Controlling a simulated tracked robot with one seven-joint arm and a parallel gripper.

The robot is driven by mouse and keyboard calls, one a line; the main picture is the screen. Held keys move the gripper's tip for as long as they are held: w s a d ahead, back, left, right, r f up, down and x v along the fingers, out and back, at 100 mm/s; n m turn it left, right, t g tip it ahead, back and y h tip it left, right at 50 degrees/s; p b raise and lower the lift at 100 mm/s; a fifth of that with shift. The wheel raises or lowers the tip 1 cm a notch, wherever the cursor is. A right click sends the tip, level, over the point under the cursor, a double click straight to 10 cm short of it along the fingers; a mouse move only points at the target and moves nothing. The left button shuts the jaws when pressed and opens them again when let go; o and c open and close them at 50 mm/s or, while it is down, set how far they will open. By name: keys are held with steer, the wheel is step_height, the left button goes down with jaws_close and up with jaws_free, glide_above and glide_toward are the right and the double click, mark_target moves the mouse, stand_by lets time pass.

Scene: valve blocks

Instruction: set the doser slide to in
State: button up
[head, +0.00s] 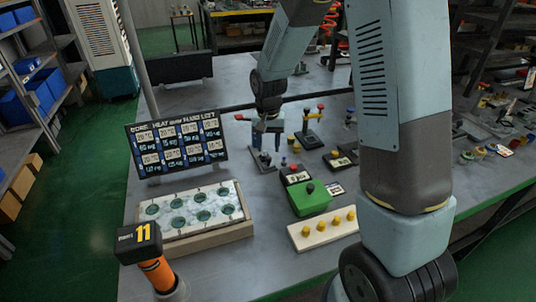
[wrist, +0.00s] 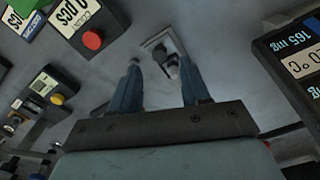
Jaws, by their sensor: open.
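A small light plate with a grey upright piece on it (wrist: 168,50) shows between and just beyond my fingertips in the wrist view; I take it for the doser slide, but no label shows on it. In the head view a small pale base with dark parts (head: 262,160) stands right below my gripper (head: 265,141). My gripper also shows in the wrist view (wrist: 158,68), open, with a blue finger on each side and nothing held. The fingertips are close to the grey piece; I cannot tell whether they touch it. I cannot read the slide's setting.
A display board (head: 178,143) and a tray with green rings (head: 241,219) stand to the left. A green block (head: 312,200), a red-button counter box (head: 293,175) and a white strip with yellow knobs (head: 307,238) are nearer. A red-topped lever stand (head: 308,139) stands close on the right.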

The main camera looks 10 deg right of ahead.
mark_target(268, 157)
steer(key=shift+f, duration=2.15)
steer(key=shift+c, duration=0.4)
jaws_close()
